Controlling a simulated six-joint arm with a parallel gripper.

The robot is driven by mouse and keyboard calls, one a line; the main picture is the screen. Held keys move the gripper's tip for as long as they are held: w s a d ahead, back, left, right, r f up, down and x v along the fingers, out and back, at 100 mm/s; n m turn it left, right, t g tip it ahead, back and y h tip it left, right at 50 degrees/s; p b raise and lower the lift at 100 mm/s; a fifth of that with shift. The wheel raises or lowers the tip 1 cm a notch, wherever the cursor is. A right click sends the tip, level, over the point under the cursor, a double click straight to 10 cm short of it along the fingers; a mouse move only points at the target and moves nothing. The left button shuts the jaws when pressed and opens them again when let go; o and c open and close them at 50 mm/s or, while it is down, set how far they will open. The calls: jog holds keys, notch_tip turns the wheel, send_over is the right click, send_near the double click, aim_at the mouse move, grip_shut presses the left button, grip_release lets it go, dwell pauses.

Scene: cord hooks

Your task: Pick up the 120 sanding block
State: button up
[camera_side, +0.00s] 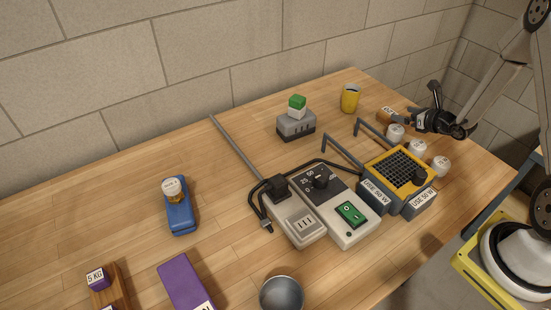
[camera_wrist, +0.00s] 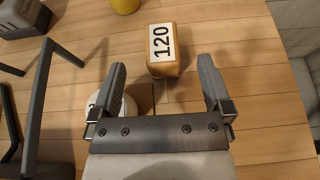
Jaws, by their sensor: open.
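The 120 sanding block (camera_wrist: 163,66) is a tan block with a white label reading 120 on top. It lies on the wooden table just beyond my fingertips in the wrist view. In the side view the block (camera_side: 384,117) is partly hidden beside my gripper, at the right end of the table. My gripper (camera_wrist: 162,82) is open and empty. Its two black fingers stand apart, one to each side of the block's line. In the side view my gripper (camera_side: 437,108) is right of the block; contact cannot be told there.
Several white-topped pieces (camera_side: 417,148) stand close to my gripper. Two grey hooks (camera_side: 343,146) rise beside a yellow gridded unit (camera_side: 401,168). A yellow cup (camera_side: 350,98) stands behind the block. Bare table lies right of the block in the wrist view.

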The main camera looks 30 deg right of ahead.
aim_at(387, 110)
jog(key=shift+x, duration=1.15)
jog(key=shift+w, duration=0.1)
jog(key=shift+x, duration=2.45)
jog(key=shift+f, duration=0.15)
grip_shut()
